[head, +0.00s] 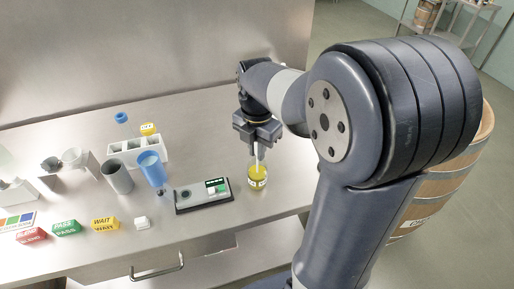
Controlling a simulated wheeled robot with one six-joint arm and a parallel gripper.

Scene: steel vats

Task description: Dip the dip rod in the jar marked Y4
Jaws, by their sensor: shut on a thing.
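My gripper (257,143) points down at the right part of the steel table, shut on a pale, thin dip rod (257,158). The rod hangs upright, its lower end at the mouth of a small jar (257,183) with yellow on top. I cannot tell from this view how deep the rod's end is, or whether it touches the jar. The jar bears a pale label too small to read. Another yellow-topped jar (149,129) stands at the back left by a white rack; its marking is not legible either.
Left of the jar lies a dark device (203,196) with a small display. A blue cup (152,170), a grey cylinder (118,177) and a white rack (136,150) stand further left. Coloured blocks such as WAIT (105,224) line the front. A wooden barrel (440,195) is at right.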

